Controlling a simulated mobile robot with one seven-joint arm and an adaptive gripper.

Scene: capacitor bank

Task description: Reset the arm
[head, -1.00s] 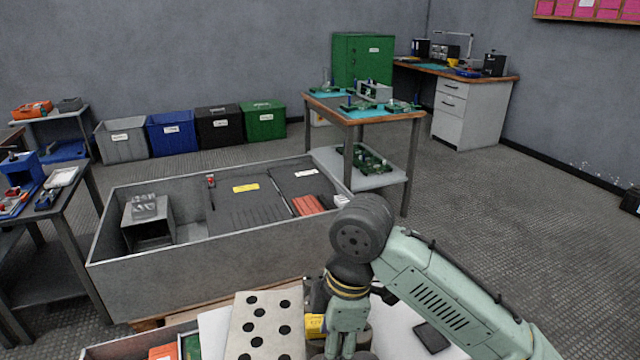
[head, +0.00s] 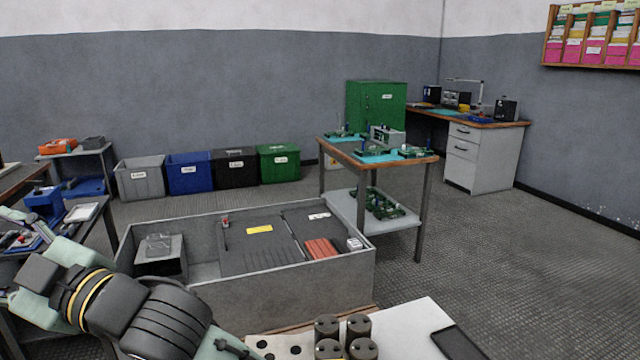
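My arm, pale green with dark grey joints and yellow rings, shows at the lower left in the head view. Its upper links reach from the bottom edge toward the left edge, in front of the grey bin's near left side. My gripper's fingertips cannot be made out, so whether it holds anything does not show.
A large grey open bin (head: 290,290) stands ahead, with panels inside. A white surface (head: 405,335) with dark cylinders (head: 328,328) and a black flat device (head: 462,343) is at the bottom. A workbench (head: 425,160) stands beyond. Floor at right is clear.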

